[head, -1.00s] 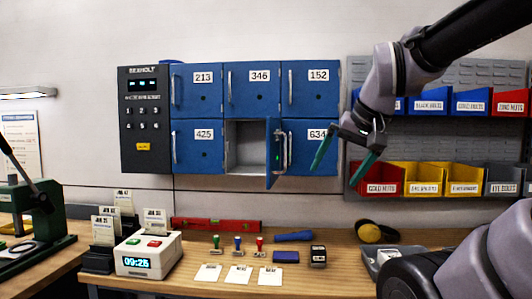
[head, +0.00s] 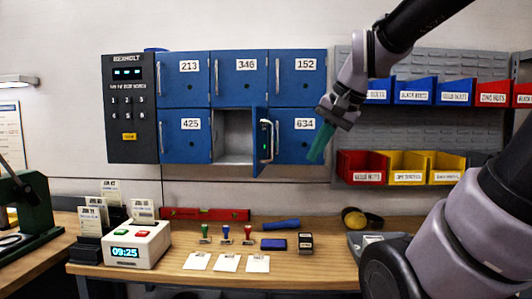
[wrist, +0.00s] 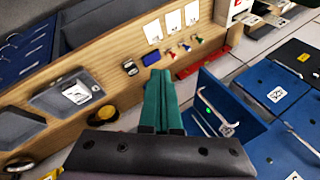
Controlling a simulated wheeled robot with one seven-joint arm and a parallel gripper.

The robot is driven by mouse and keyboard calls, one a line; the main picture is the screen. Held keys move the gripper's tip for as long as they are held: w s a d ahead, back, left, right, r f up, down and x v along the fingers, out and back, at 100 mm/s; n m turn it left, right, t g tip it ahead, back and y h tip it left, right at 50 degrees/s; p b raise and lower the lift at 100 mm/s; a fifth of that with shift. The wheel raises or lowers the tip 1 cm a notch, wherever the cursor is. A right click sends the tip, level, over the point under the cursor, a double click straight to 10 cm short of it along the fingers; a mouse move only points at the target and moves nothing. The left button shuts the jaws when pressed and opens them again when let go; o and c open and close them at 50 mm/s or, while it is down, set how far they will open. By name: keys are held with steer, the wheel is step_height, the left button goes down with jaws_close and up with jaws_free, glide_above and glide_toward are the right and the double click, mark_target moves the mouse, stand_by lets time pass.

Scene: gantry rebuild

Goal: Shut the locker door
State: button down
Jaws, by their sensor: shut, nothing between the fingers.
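The open locker door (head: 259,142) is blue and stands swung out from the lower middle compartment (head: 233,140), hinged on that compartment's right side. It has a silver handle and a small green light. The grey compartment looks empty. In the wrist view the gripper's fingertips (wrist: 161,78) are together and apart from the door.
A black keypad panel (head: 130,105) is left of the lockers. Bins (head: 362,167) hang on the right wall. The workbench (head: 215,274) below carries a clock (head: 135,245), stamps, cards and a red level (head: 205,214). Free air lies in front of the lockers.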

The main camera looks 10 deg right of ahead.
steer(key=w+d+r+m+g+y, duration=0.1)
steer(key=w+r+m+g+y, duration=0.15)
steer(key=w+m, duration=0.65)
steer(key=m+y, duration=0.3)
steer(key=m, duration=0.2)
glide_toward(257, 167)
step_height(257, 167, down, 4)
steer(key=a, duration=0.1)
steer(key=w+a, duration=0.1)
steer(key=shift+w+a+f, duration=0.1)
steer(key=shift+w+a, duration=0.15)
steer(key=shift+a, duration=0.15)
steer(key=shift+w+a, duration=0.2)
steer(key=shift+a, duration=0.25)
steer(key=shift+m, duration=0.3)
